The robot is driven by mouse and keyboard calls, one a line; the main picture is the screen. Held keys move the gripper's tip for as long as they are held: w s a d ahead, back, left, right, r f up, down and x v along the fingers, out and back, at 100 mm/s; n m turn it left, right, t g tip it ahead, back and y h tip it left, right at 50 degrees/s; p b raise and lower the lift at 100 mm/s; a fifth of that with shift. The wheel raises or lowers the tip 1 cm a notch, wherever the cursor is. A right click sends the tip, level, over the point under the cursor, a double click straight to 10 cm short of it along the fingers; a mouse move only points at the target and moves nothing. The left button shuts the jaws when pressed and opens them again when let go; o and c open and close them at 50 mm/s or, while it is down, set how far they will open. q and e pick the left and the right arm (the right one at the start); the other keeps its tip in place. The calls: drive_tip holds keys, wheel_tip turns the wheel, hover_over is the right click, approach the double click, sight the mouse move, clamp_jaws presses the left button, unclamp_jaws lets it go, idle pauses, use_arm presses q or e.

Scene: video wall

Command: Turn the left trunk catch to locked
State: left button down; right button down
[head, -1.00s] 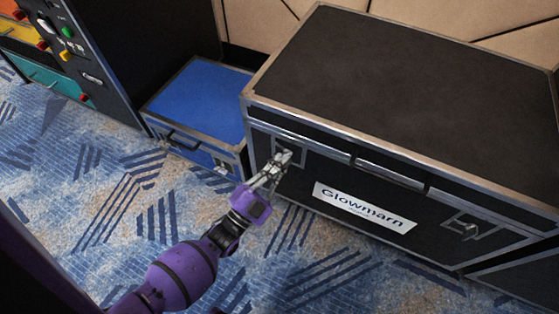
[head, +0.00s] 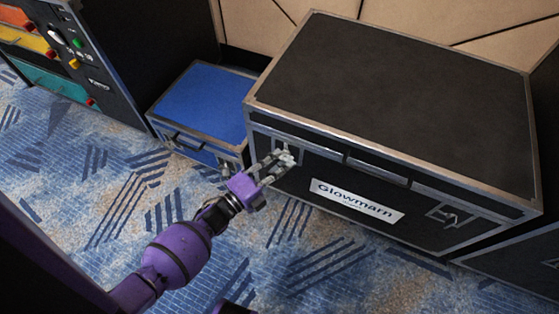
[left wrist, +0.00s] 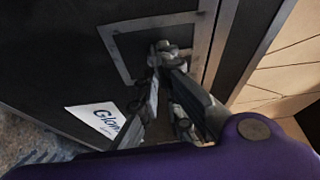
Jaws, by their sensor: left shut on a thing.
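The black trunk (head: 400,85) has silver edges and a white "Glowmarn" label (head: 357,201) on its front. My left gripper (head: 286,158) is at the left catch, at the left end of that front, and covers most of it in the head view. In the left wrist view the metal catch (left wrist: 165,46) sits inside a silver rectangular frame (left wrist: 122,50). The left gripper's fingers (left wrist: 163,66) are closed on its knob. How far the catch is turned is hard to tell. The right gripper does not show.
The right catch (head: 446,215) is at the other end of the trunk front. A blue case (head: 205,100) stands left of the trunk, close to it. A black cabinet with coloured panels (head: 45,45) is farther left. Patterned carpet (head: 310,270) lies clear in front.

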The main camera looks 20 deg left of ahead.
use_arm(q)
drive_tip(key=shift+m, duration=0.4)
drive_tip(key=shift+f+g+p, duration=0.1)
drive_tip(key=shift+g+p, duration=0.2)
drive_tip(key=c, duration=1.9)
unclamp_jaws()
drive_tip(key=shift+c, duration=0.2)
drive_tip(key=v, duration=1.2)
